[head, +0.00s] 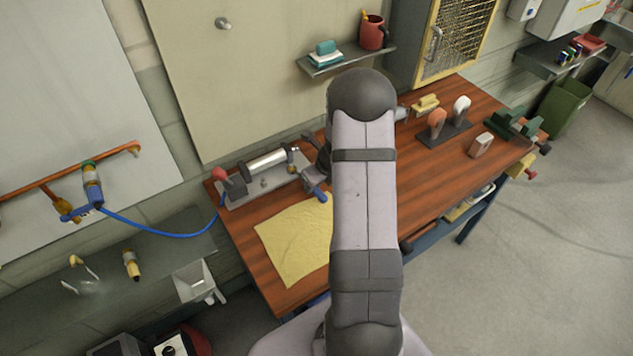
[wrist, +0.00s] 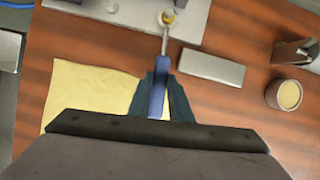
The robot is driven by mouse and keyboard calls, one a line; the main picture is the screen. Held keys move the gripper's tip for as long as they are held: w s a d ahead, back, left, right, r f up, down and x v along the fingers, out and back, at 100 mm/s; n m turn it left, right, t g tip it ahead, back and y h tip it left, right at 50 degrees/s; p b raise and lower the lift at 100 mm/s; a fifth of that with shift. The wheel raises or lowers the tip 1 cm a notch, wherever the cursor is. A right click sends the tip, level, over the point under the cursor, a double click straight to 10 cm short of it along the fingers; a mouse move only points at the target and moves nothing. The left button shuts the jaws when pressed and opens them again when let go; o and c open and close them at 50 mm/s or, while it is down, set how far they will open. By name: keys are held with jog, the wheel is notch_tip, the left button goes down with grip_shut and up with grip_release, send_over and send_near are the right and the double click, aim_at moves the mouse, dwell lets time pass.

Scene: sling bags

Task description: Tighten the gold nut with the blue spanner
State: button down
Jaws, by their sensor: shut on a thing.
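My gripper (wrist: 160,98) is shut on the blue handle of the spanner (wrist: 158,88) in the wrist view. The spanner's bright metal shank points away from me, and its head overlaps the gold nut (wrist: 168,17) near the top edge. I cannot tell whether the head is fully seated around the nut. The nut sits on a pale grey base plate (wrist: 125,14). In the head view, the blue spanner handle (head: 319,194) shows beside my arm, near the right end of the plate (head: 240,196); my arm hides part of the gripper there.
A yellow cloth (head: 290,240) lies on the wooden bench at left. A grey bar (wrist: 211,67), a round tin (wrist: 285,95) and a dark metal fixture (wrist: 294,52) stand to the spanner's right. A red-knobbed lever (head: 219,175) rises at the plate's left end.

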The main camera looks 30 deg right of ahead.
jog(key=shift+a+m, duration=0.5)
jog(key=shift+w+a+m+h, duration=0.15)
jog(key=shift+a+m+h, duration=0.45)
jog(key=shift+a+m, duration=0.5)
jog(key=shift+a+r, duration=0.1)
jog(key=shift+w+a+m+h+p, duration=0.2)
jog(key=shift+a+m+p, duration=0.2)
jog(key=shift+a+m, duration=0.15)
jog(key=shift+w+a+m+h+p, duration=0.1)
jog(key=shift+a+m+h+p, duration=0.1)
jog(key=shift+a+m+p, duration=0.3)
jog(key=shift+d, duration=0.1)
